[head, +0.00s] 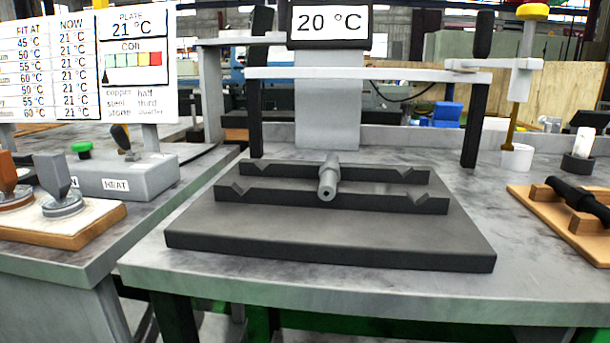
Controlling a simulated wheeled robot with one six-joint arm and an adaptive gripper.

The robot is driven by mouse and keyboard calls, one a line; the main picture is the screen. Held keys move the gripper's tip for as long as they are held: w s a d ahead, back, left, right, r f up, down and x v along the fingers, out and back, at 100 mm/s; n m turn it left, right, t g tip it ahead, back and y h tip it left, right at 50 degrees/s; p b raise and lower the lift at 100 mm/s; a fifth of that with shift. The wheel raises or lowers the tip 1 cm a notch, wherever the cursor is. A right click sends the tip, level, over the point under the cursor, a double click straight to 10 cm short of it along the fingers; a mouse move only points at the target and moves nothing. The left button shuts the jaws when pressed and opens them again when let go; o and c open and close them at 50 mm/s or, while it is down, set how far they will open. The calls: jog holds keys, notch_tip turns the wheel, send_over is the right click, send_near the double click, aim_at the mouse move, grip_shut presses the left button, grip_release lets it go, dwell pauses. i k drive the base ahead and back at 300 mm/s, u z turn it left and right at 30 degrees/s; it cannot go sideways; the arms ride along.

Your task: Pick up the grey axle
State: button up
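A short grey stepped axle (328,180) lies across the middle of two dark notched bars, with its near end pointing toward me and a small hole in that end. The notched bars (385,203) stand on a thick dark base plate (330,237) on the grey table. The axle's far end reaches the rear bar. My gripper is not in view.
A light crossbar (370,75) on dark posts spans behind the plate, below a "20 °C" display (329,23). At right are a yellow-knobbed rod (521,75), white cup (517,157) and wooden rack (555,218) holding a black shaft (580,197). At left is a "HEAT" box (140,178).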

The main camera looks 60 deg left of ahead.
aim_at(330, 173)
jog(key=u, duration=2.25)
jog(key=k, duration=1.15)
jog(key=u, duration=0.7)
jog(key=i, duration=1.3)
jog(key=z, duration=0.6)
